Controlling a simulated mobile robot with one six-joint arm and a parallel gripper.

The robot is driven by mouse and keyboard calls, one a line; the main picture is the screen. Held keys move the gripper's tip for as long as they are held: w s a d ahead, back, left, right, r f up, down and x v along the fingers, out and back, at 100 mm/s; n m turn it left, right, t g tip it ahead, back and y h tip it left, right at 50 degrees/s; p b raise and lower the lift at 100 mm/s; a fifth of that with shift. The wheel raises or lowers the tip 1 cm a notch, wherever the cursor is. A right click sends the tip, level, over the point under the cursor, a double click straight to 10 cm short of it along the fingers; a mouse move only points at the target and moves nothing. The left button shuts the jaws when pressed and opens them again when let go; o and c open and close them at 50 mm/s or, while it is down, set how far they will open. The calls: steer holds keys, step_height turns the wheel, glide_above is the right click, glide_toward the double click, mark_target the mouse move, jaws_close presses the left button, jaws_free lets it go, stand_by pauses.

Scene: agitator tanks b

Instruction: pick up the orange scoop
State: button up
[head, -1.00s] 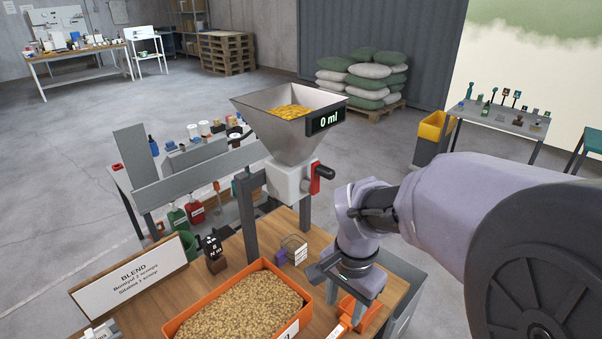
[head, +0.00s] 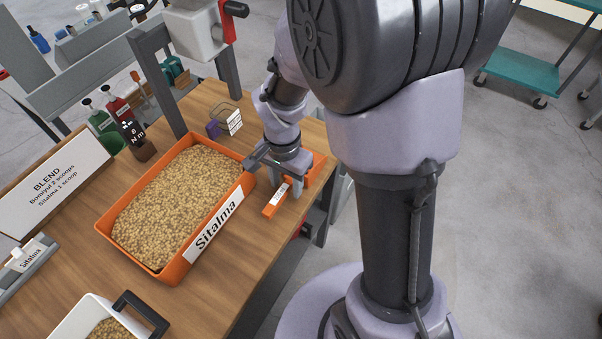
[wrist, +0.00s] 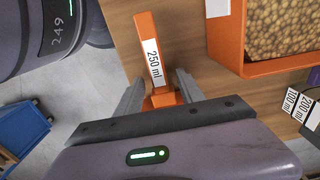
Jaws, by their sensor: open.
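The orange scoop (head: 275,201) lies on the wooden table to the right of the Sitalma bin. Its handle points toward the table's front edge, and its bowl (head: 317,164) is partly hidden behind my gripper. In the wrist view the scoop's handle (wrist: 145,30) carries a white "250 ml" label. My gripper (head: 290,188) points down over the scoop and is open. In the wrist view my gripper (wrist: 160,76) has one finger on each side of the handle near the bowl, with gaps visible. The bowl is mostly hidden by the gripper body.
The orange Sitalma bin (head: 163,272), full of grain, stands close left of my gripper. A clear measuring scoop (head: 234,121) with white labels lies behind. A white container (head: 68,322) with a black handle stands front left. The hopper stand (head: 160,80) rises at the back.

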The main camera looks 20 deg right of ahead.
step_height(320, 180, down, 2)
steer(key=shift+r, duration=0.2)
jaws_close()
stand_by(1.2)
